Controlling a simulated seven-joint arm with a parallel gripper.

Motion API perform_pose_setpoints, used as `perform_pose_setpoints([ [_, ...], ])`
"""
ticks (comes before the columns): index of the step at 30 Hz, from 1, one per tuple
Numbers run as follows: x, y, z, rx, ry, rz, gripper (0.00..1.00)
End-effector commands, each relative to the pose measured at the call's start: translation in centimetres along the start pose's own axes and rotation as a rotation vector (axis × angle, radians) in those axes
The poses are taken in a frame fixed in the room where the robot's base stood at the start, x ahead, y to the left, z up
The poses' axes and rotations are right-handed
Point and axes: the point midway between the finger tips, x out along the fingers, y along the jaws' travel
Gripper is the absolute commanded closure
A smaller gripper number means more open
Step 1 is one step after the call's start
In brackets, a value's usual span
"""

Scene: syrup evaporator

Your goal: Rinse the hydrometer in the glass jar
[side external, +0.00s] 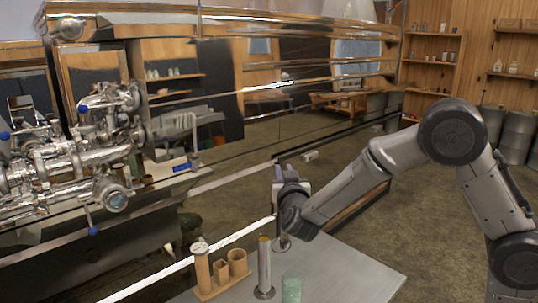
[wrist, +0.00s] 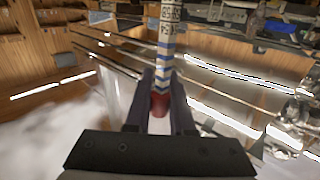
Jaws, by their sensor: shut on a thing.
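My gripper (wrist: 160,85) is shut on the hydrometer (wrist: 167,38). In the wrist view the hydrometer shows a white scale with printed marks, blue bands and a red part between my dark fingers. Its upper end runs out of the picture. In the side view my gripper (side external: 287,173) is above the back of the grey table, in front of the shiny evaporator, and I cannot make the hydrometer out there. A greenish glass jar (side external: 292,289) stands at the table's front, below and apart from my gripper, its lower part cut off by the picture edge.
A tall metal cylinder (side external: 265,268) stands beside the jar. A wooden rack (side external: 222,286) with upright holders is at the left. The large metal evaporator (side external: 245,120) and its valve pipes (side external: 70,160) lie behind. The table's right side (side external: 355,272) is clear.

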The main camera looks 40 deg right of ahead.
Motion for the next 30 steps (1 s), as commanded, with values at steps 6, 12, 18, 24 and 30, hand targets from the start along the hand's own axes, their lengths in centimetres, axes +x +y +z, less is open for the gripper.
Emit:
perform_pose_setpoints([
  [6, -3.6, 2.0, 1.8, -0.001, 0.001, -0.027, 1.0],
  [12, -4.8, 1.9, 2.0, 0.003, 0.002, -0.051, 1.0],
  [18, -4.8, 1.9, 3.0, 0.0, 0.001, -0.051, 1.0],
  [24, -4.8, 1.9, 4.3, 0.0, 0.001, -0.052, 1.0],
  [30, -4.8, 1.9, 5.6, -0.001, 0.0, -0.051, 1.0],
])
